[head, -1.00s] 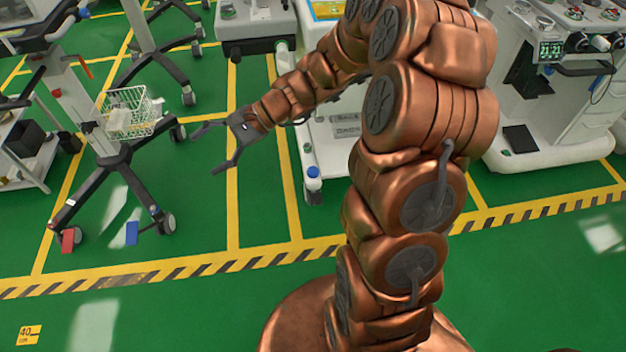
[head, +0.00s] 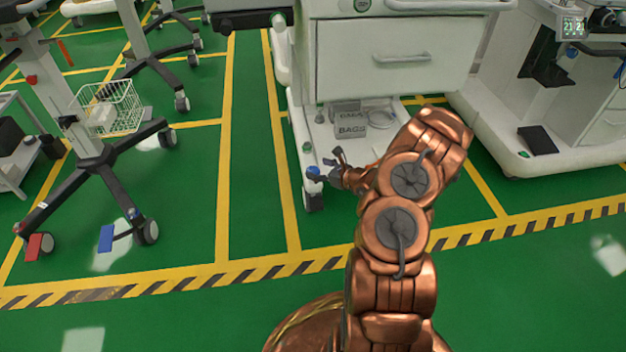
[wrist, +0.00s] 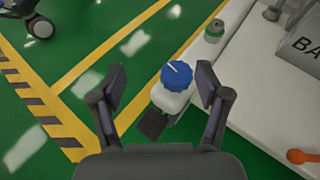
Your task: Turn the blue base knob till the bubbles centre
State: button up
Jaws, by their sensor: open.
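The blue base knob (head: 313,172) sits on a white corner foot of the anaesthesia cart's base, above a caster. In the wrist view the ribbed blue knob (wrist: 177,76) has a white pointer line and lies between my gripper's fingers, a little beyond the tips. My gripper (head: 331,165) is open and empty close by the knob, and its two fingers (wrist: 160,88) stand well apart in the wrist view. A small green-topped round fitting (wrist: 214,30) is on the base edge; I cannot make out any bubbles in it.
A BAGS box (head: 351,127) stands on the cart's white base (head: 318,140), under a drawer (head: 398,55). An orange-ended object (wrist: 298,156) lies at the right in the wrist view. A wheeled stand with a wire basket (head: 112,108) is at left. Green floor is clear in front.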

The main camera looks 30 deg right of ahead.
aim_at(312, 169)
jog(key=shift+m+h, duration=0.4)
jog(key=shift+m, duration=0.1)
jog(key=w+f+b, duration=0.1)
jog(key=f, duration=0.1)
jog(key=w+d+f+b, duration=0.1)
jog(key=w+f, duration=0.1)
jog(key=w+f+b, duration=0.1)
jog(key=w+f, duration=0.1)
jog(key=shift+d+f, duration=0.15)
jog(key=shift+f, duration=0.05)
jog(key=shift+w+b, duration=0.3)
jog(key=shift+w, duration=0.1)
jog(key=shift+c, duration=0.4)
jog(key=c, duration=1.1)
jog(key=shift+r+p, duration=0.15)
jog(key=shift+p, duration=0.55)
